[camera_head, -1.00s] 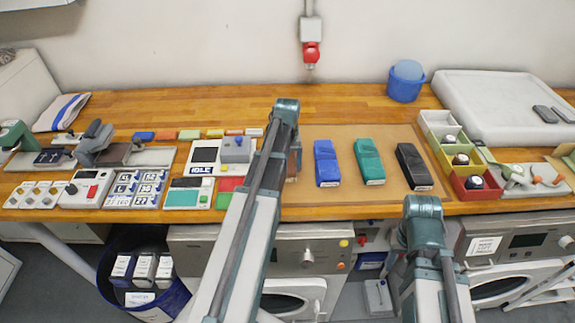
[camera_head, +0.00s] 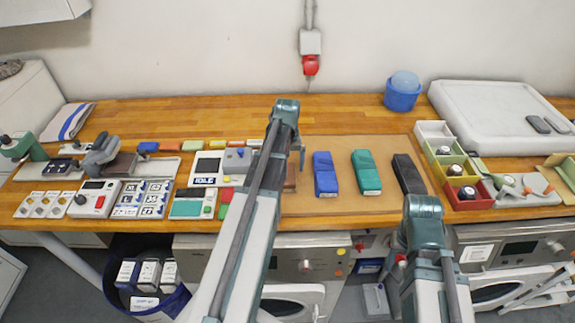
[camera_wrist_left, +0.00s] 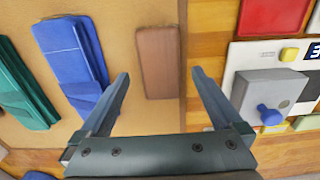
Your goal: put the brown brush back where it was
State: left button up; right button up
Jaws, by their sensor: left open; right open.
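A flat brown block (camera_wrist_left: 158,62) lies on the tan mat (camera_wrist_left: 130,20) in the left wrist view, near the mat's edge. I cannot tell for sure that it is the brown brush. It shows partly behind my left arm in the head view (camera_head: 291,178). My left gripper (camera_wrist_left: 160,75) is open and empty, its fingertips on either side of the block's line of sight, apart from it. A blue brush (camera_head: 325,174), a green brush (camera_head: 366,172) and a black brush (camera_head: 408,174) lie on the mat. My right gripper (camera_head: 399,262) is mostly hidden by its arm, low before the bench.
Left of the mat stand a grey box with a blue knob (camera_wrist_left: 270,95), coloured pads and label tiles (camera_head: 155,198). A brown piece (camera_head: 120,166) sits in a grey fixture further left. Colour bins (camera_head: 466,195) and a white tray (camera_head: 490,115) are at right.

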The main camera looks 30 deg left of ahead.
aim_at(288, 173)
pick_arm(q)
notch_tip(288, 173, up, 7)
jog(key=p, duration=0.5)
jog(key=shift+p, duration=0.35)
jog(key=s+d+m, duration=0.5)
jog(key=s+d, duration=0.3)
jog(key=d, duration=0.7)
jog(key=s+d+m+y, duration=0.1)
jog(key=s+d+m, duration=0.4)
jog(key=d, duration=1)
jog(key=s, duration=0.3)
jog(key=shift+s+d, duration=0.2)
